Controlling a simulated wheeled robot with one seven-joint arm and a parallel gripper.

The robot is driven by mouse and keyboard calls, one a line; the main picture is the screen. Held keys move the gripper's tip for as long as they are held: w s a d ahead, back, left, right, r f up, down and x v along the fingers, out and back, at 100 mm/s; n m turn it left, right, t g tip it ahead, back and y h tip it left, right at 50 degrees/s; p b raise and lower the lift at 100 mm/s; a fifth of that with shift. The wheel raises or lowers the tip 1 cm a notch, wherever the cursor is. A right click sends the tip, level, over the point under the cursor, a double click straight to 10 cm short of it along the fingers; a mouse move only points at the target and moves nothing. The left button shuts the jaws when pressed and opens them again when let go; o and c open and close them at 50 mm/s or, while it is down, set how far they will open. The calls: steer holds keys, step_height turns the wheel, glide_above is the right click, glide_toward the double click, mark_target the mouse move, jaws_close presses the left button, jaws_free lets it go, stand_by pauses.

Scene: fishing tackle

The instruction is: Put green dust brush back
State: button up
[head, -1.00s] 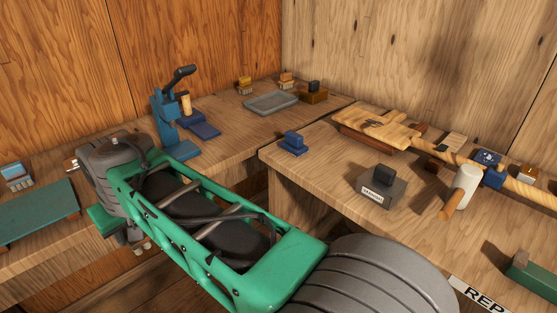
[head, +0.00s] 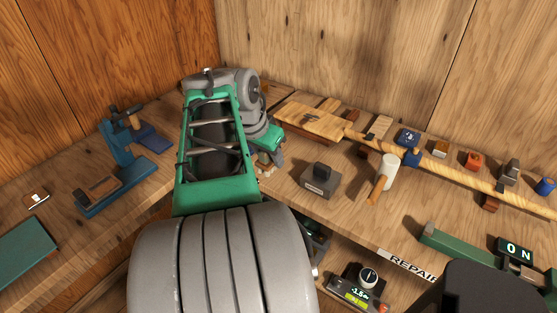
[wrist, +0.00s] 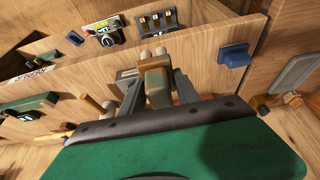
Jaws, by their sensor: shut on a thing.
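My gripper (wrist: 157,75) is shut on a small olive-tan piece (wrist: 156,88), which I take to be the green dust brush. Only part of it shows between the grey fingers, and its bristles cannot be made out. In the head view my gripper (head: 266,168) is over the inner corner where the two benches meet, mostly behind my own arm. The held piece is too small and covered there to tell apart. I cannot tell which spot is the brush's place.
A blue block (wrist: 235,55) sits near the bench edge, right of my gripper in the wrist view. A grey labelled block (head: 320,181), a mallet (head: 388,171) and a long rod (head: 450,166) lie on the right bench. A blue stand (head: 120,155) is on the left bench.

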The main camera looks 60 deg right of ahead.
steer(key=w+d+f, duration=0.1)
steer(key=d+f, duration=0.2)
steer(key=d, duration=0.1)
steer(key=w+d+f+p, duration=0.1)
steer(key=d+f, duration=0.2)
steer(key=d, duration=0.1)
steer(key=w+d+f+p, duration=0.1)
steer(key=d+f, duration=0.2)
steer(key=d, duration=0.2)
steer(key=shift+w+f, duration=0.1)
steer(key=shift+f, duration=0.2)
step_height(320, 180, down, 3)
steer(key=shift+w+d+f, duration=0.1)
steer(key=shift+d+f, duration=0.05)
steer(key=shift+f, duration=0.05)
steer(key=shift+f, duration=0.1)
steer(key=shift+f, duration=0.2)
steer(key=o, duration=1.2)
steer(key=shift+r, duration=0.1)
